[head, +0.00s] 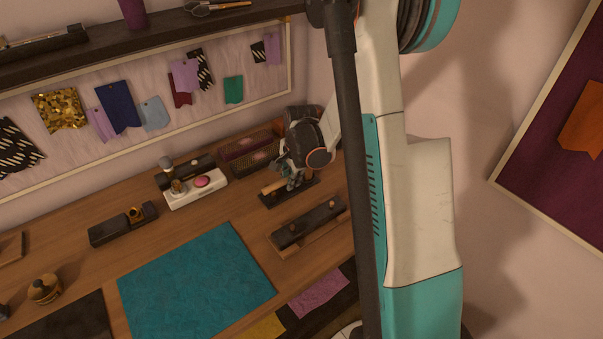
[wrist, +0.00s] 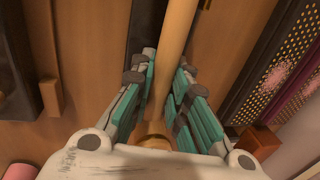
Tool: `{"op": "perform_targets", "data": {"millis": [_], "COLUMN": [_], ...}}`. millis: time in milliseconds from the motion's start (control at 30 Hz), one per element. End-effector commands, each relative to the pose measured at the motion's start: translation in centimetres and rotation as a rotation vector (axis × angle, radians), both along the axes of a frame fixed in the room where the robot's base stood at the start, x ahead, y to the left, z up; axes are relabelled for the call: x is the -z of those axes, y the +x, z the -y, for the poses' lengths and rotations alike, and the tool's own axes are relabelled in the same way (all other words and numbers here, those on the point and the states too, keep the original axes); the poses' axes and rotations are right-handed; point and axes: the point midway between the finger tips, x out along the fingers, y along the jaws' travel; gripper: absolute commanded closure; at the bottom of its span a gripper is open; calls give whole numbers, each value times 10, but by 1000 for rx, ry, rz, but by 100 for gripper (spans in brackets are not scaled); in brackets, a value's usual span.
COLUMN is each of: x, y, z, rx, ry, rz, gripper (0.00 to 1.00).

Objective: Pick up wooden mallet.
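The wooden mallet (wrist: 174,50) shows in the wrist view as a pale round handle running from the top edge down between my fingers. Its wider end (wrist: 152,133) lies near my palm. My gripper (wrist: 168,70) has teal-padded fingers on both sides of the handle, very close to it; whether they press on it is unclear. In the head view, my gripper (head: 293,182) is low at a dark holder (head: 302,192) at the back right of the wooden table. A short piece of the mallet (head: 270,188) shows left of the fingers; the rest is hidden.
A dark block on a wooden base (head: 308,223) stands in front of the gripper. Mesh baskets (head: 250,153) are behind it. A white stand (head: 196,191) with small items is to the left. The teal mat (head: 196,282) is bare. A dark shelf (head: 140,40) hangs above.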

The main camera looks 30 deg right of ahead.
Motion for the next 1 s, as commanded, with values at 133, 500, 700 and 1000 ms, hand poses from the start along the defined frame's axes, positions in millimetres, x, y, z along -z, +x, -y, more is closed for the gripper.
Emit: {"op": "perform_targets", "data": {"millis": [133,500,700,1000], "x": [0,-17,-57,-140], "y": [0,0,0,0], "z": [0,0,0,0], "rx": [0,0,0,0], "ry": [0,0,0,0], "rz": [0,0,0,0], "gripper": [100,100,100,100]}}
